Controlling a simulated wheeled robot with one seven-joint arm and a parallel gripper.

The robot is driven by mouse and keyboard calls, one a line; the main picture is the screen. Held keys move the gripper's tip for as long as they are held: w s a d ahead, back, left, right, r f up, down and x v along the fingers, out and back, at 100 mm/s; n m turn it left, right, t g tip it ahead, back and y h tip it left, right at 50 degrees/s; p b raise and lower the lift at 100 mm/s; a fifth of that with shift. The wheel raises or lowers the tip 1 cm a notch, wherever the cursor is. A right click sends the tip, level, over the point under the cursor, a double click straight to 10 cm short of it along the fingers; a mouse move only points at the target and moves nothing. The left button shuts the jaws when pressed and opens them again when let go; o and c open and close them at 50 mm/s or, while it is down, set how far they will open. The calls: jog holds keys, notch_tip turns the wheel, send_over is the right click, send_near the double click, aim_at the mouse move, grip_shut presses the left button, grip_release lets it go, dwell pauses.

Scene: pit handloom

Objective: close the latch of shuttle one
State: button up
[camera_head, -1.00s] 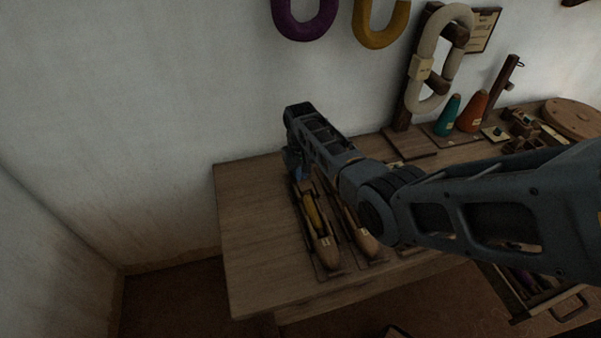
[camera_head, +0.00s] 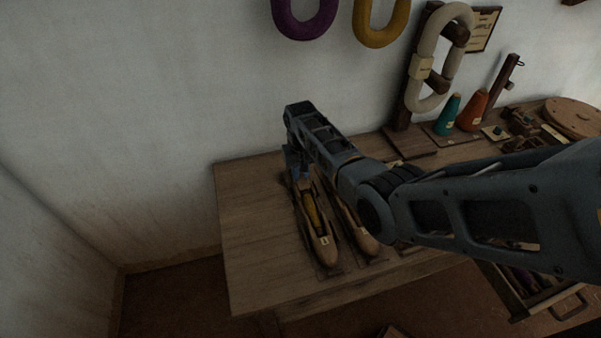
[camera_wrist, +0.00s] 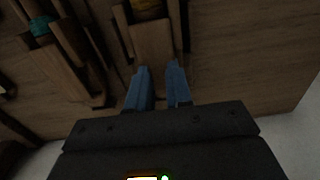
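Shuttle one (camera_head: 325,249) is the left of two wooden boat-shaped shuttles on the table, with yellow yarn (camera_head: 311,210) in its hollow and a small label near its front end. In the wrist view its wooden end (camera_wrist: 152,42) lies just beyond my fingertips, with the yarn (camera_wrist: 147,6) at the top edge. My gripper (camera_wrist: 159,70) points down at the shuttle's far end, its blue fingers a narrow gap apart with nothing visible between them. In the head view my gripper (camera_head: 298,168) is partly hidden by my arm. I cannot make out the latch or its position.
A second shuttle (camera_head: 366,243) lies close on the right, partly behind my arm; its teal yarn (camera_wrist: 40,26) shows in the wrist view. Yarn cones (camera_head: 472,112) and a post with a pale hank (camera_head: 421,72) stand further right. The table (camera_head: 250,225) is clear on the left.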

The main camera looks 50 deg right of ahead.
aim_at(301, 176)
jog(key=shift+r+p, duration=0.3)
jog(key=shift+r, duration=3.6)
